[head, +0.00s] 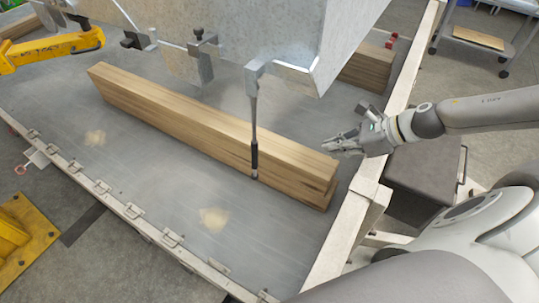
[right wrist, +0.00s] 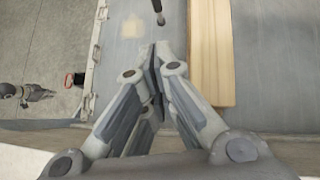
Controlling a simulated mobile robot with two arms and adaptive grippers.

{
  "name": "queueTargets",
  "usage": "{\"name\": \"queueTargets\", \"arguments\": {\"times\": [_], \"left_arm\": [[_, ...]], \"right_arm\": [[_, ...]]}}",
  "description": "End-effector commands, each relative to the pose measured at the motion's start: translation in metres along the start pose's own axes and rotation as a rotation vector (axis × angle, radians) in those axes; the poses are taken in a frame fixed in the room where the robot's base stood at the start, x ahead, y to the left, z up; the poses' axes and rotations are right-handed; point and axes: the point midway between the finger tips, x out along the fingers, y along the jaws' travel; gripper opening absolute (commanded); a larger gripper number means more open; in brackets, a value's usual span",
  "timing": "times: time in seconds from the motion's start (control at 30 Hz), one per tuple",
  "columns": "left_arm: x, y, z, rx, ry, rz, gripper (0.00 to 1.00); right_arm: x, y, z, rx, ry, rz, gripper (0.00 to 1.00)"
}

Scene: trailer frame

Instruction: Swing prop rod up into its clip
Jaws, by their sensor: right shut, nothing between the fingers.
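The prop rod (head: 254,125) hangs nearly straight down from a bracket under the grey metal body. Its dark lower grip ends beside the wooden beam, and a dark rod end shows at the top of the right wrist view (right wrist: 158,12). A metal fitting (head: 203,48) on the body's lower edge, left of the rod, may be the clip. My right gripper (head: 345,143) is shut and empty, right of the rod and apart from it, near the beam's right end. In the right wrist view a small grey gripper (right wrist: 38,93), probably my left, shows at the far left.
The long wooden beam (head: 200,115) lies on the grey trailer bed (head: 150,195). The body hangs low above it. A pale frame rail (head: 345,235) runs along the right. A yellow arm-like part (head: 50,48) is at upper left. A cart (head: 485,40) stands at upper right.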

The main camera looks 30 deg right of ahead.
Motion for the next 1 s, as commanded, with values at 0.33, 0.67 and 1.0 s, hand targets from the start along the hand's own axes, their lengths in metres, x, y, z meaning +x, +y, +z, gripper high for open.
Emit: {"name": "queueTargets", "arguments": {"times": [0.33, 0.67, 1.0], "left_arm": [[-0.006, 0.000, 0.001, 0.000, -0.002, 0.000, 0.00], [0.007, 0.000, 0.002, 0.000, -0.002, 0.000, 0.00], [0.007, 0.000, 0.002, 0.000, -0.002, 0.000, 0.00]], "right_arm": [[0.035, 0.002, 0.000, 0.004, -0.003, 0.003, 0.00], [0.056, 0.002, -0.001, -0.001, -0.003, 0.006, 0.00], [0.073, 0.002, 0.002, 0.001, -0.009, 0.006, 0.00]]}}
